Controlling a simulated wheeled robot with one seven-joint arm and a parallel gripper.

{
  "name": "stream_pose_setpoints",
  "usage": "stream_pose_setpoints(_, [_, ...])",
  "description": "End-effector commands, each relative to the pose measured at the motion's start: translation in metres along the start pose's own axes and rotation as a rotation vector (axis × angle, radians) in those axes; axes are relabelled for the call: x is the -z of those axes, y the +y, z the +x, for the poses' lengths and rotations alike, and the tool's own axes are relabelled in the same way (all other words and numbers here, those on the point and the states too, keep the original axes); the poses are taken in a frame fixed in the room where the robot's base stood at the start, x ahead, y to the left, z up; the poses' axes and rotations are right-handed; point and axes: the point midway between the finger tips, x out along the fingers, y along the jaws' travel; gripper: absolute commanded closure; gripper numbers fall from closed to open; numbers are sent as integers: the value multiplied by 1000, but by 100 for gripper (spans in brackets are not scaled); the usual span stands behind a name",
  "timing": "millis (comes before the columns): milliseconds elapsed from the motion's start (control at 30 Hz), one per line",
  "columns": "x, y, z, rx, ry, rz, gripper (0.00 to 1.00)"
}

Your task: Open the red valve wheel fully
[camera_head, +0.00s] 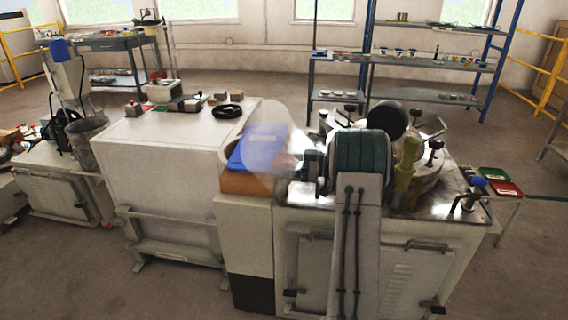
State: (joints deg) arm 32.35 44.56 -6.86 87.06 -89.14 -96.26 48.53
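I cannot pick out the red valve wheel with certainty in the head view. A small reddish patch (284,161) shows beside the blue box, partly behind a see-through rounded shape and dark parts. It is too blurred to tell what it is. No gripper fingers can be made out in this view.
A steel-topped machine bench (455,208) with knobs and a teal ribbed cylinder (362,165) stands at the centre right. Left of it are a blue box (250,148) and a large white cabinet (165,150). Shelves (430,60) stand behind. Floor (60,285) at front left is clear.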

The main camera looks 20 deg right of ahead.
Motion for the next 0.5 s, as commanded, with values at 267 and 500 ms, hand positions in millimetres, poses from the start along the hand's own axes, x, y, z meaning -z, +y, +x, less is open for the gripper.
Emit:
stream_pose_setpoints(267, [1, 0, 0, -1, 1, -3, 12])
stream_pose_setpoints(500, [-1, 0, 1, -29, 0, -2, 12])
